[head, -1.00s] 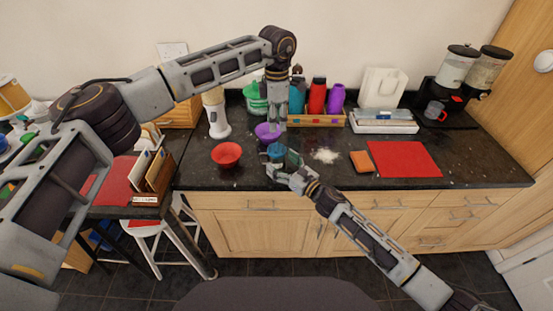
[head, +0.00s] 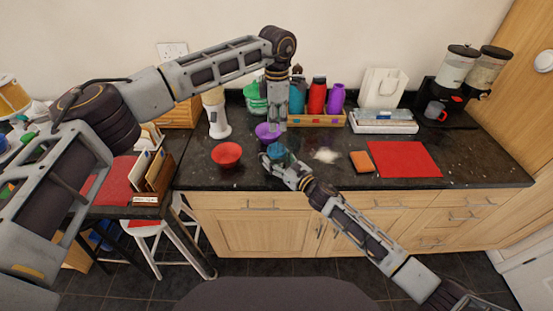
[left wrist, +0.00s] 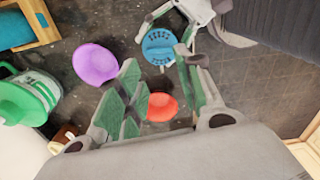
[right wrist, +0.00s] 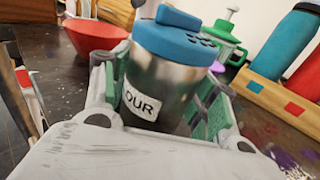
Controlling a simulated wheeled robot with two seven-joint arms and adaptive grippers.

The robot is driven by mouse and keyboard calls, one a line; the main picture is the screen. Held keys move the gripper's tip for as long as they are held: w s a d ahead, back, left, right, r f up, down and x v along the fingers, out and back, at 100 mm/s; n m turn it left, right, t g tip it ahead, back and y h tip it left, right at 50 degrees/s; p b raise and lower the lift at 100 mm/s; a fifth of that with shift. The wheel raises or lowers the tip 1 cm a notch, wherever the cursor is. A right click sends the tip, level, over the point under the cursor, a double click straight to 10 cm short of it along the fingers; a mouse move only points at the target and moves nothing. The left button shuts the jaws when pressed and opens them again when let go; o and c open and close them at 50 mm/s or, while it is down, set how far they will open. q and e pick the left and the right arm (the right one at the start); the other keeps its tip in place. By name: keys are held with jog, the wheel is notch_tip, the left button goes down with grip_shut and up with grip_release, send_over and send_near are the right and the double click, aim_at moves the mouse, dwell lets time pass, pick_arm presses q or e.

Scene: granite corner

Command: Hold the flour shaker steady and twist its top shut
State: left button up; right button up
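The flour shaker (right wrist: 160,75) is a metal can with a blue holed lid and a label reading "OUR" in the right wrist view. It stands upright, its blue lid (head: 279,151) visible near the counter's front in the head view. My right gripper (head: 276,161) has a finger against each side of its body, below the lid. My left gripper (head: 277,126) points down behind and above the shaker. In the left wrist view its fingers (left wrist: 160,92) are wide apart with nothing between them, and the blue lid (left wrist: 160,46) lies beyond them, apart.
A red bowl (head: 226,155) and a purple bowl (head: 267,132) stand close by. Bottles (head: 317,96) stand in a wooden rack at the back.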

jog(key=c, duration=0.4)
pick_arm(q)
jog(key=shift+f, duration=0.1)
jog(key=shift+c, duration=0.8)
pick_arm(e)
jog(key=shift+c, duration=0.6)
pick_arm(q)
notch_tip(320, 180, up, 3)
jog(key=m, duration=2)
jog(key=shift+f, duration=0.1)
